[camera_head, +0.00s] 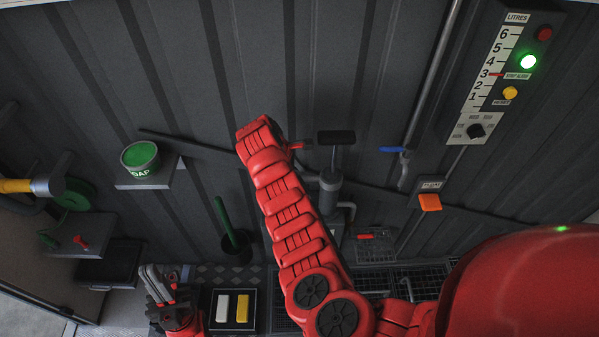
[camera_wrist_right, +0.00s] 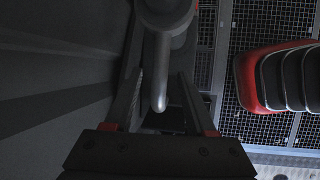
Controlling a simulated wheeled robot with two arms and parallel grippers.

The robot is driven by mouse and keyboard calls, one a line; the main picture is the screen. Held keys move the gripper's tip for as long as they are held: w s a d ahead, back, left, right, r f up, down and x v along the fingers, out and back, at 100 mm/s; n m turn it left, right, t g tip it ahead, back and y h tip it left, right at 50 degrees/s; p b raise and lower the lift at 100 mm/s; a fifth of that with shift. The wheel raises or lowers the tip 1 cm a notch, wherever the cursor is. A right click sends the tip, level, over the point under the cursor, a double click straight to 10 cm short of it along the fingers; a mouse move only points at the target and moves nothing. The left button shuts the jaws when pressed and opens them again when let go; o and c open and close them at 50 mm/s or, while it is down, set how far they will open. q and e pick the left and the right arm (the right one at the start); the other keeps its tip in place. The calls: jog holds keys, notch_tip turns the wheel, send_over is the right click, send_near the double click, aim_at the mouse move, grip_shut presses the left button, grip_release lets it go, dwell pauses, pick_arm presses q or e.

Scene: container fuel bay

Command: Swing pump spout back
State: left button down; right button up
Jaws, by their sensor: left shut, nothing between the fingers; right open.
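The grey hand pump (camera_head: 329,190) stands against the back wall with a black T-handle on top. A bent grey pipe shows at its right side. In the right wrist view the pump body (camera_wrist_right: 166,12) is at the top, and its rounded grey spout (camera_wrist_right: 161,75) reaches down between the fingers of my right gripper (camera_wrist_right: 158,92). That gripper is open; I cannot tell whether either finger touches the spout. In the head view my red right arm hides that gripper and part of the pump. My left gripper (camera_head: 157,284) is shut and empty at lower left, well away from the pump.
A green soap tub (camera_head: 140,156) sits on a wall shelf at left. A tray (camera_head: 232,325) with a white and a yellow block lies at the bottom. The litres panel (camera_head: 500,75) has a lit green lamp. A blue-handled pipe (camera_head: 404,160) runs right of the pump.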

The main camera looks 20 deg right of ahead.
jog(key=shift+f, duration=0.15)
grip_shut()
dwell(1.4)
